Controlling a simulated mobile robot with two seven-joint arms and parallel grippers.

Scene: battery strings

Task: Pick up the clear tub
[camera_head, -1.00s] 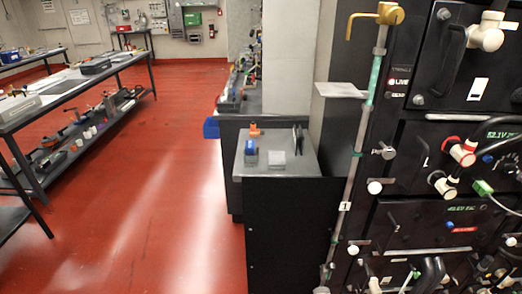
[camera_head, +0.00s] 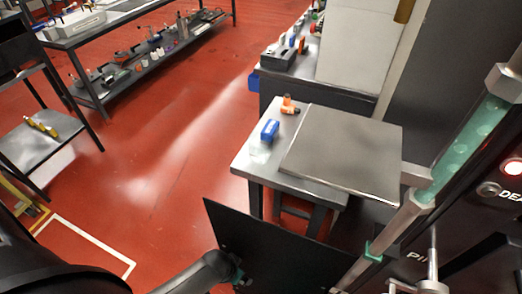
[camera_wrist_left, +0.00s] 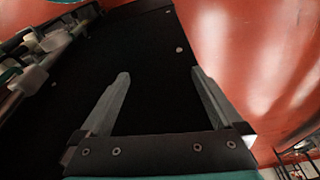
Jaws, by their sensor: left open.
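I cannot clearly make out the clear tub. A faint pale, see-through patch (camera_head: 259,151) shows on the small grey table (camera_head: 240,165) beside a blue item (camera_head: 269,131), but I cannot tell if it is the tub. A flat grey plate (camera_head: 345,150) on the pole covers much of the tabletop from the head view. My left gripper (camera_wrist_left: 160,72) is open and empty, its two fingers in front of a black panel in the left wrist view. In the head view my left arm comes in at the bottom left; its fingers are not clear there. My right gripper is not in view.
An orange item (camera_head: 289,104) stands at the table's back. A black panel (camera_head: 275,250) stands in front of the table. The slanted pole (camera_head: 455,155) and black equipment rack close off the right. Red floor (camera_head: 160,170) is open to the left.

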